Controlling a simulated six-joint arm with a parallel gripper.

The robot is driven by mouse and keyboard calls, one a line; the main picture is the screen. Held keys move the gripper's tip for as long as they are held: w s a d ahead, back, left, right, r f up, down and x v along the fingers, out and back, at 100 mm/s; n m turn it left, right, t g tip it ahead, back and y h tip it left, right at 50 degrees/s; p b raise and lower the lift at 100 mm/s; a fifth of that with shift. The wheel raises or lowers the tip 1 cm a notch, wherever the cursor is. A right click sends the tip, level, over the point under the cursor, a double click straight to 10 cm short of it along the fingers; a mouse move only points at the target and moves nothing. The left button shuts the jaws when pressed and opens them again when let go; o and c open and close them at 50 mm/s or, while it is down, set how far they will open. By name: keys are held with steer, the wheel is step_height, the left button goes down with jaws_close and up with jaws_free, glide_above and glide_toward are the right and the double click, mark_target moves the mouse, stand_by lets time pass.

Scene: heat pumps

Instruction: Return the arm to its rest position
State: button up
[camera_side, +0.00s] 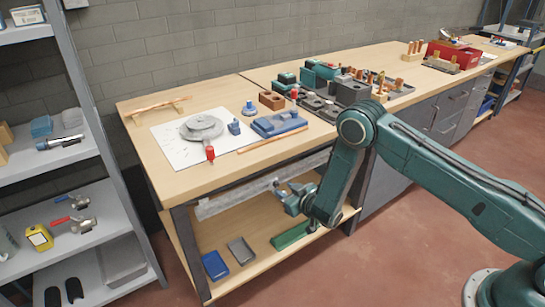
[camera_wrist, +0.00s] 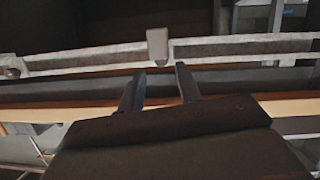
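My gripper (camera_side: 284,190) is low in front of the workbench, beside the grey rail under the bench top. My teal arm reaches down to it from the right. In the wrist view my gripper (camera_wrist: 159,76) shows two dark fingers standing apart with nothing held between them. The grey rail (camera_side: 235,197) runs along the bench's front below the top. In the wrist view the rail (camera_wrist: 90,61) crosses beyond the fingertips, with a small upright tab on it. I cannot tell whether the fingers touch anything.
The wooden bench top (camera_side: 180,180) carries a white sheet (camera_side: 175,146), a grey round part, blue parts and fixtures. The lower shelf holds a blue tray (camera_side: 215,265), a grey tray (camera_side: 241,250) and a green tray (camera_side: 292,235). A metal shelving unit (camera_side: 95,135) stands left. Floor in front is clear.

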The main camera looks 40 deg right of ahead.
steer(key=shift+s+r, duration=0.2)
steer(key=shift+s, duration=0.1)
steer(key=d+r+m+g+h, duration=0.1)
steer(key=d+r, duration=0.1)
steer(key=r, duration=0.5)
steer(key=d+r+m+g+h, duration=0.1)
steer(key=d+r+m+h, duration=0.15)
steer(key=r, duration=0.45)
steer(key=s+d+r+g+y, duration=0.1)
steer(key=s+r, duration=0.3)
steer(key=r, duration=0.3)
steer(key=s+d+r+g, duration=0.2)
steer(key=s+r, duration=0.2)
steer(key=r, duration=0.2)
steer(key=s+a+r+g+y, duration=0.1)
steer(key=s+r, duration=0.2)
steer(key=s, duration=0.8)
steer(key=s+a+r+n+g+y, duration=0.1)
steer(key=s+r, duration=0.2)
steer(key=s, duration=0.8)
steer(key=s+a+r+n+g+y, duration=0.1)
steer(key=s+r, duration=0.1)
steer(key=s, duration=0.8)
steer(key=shift+s+r+g, duration=0.4)
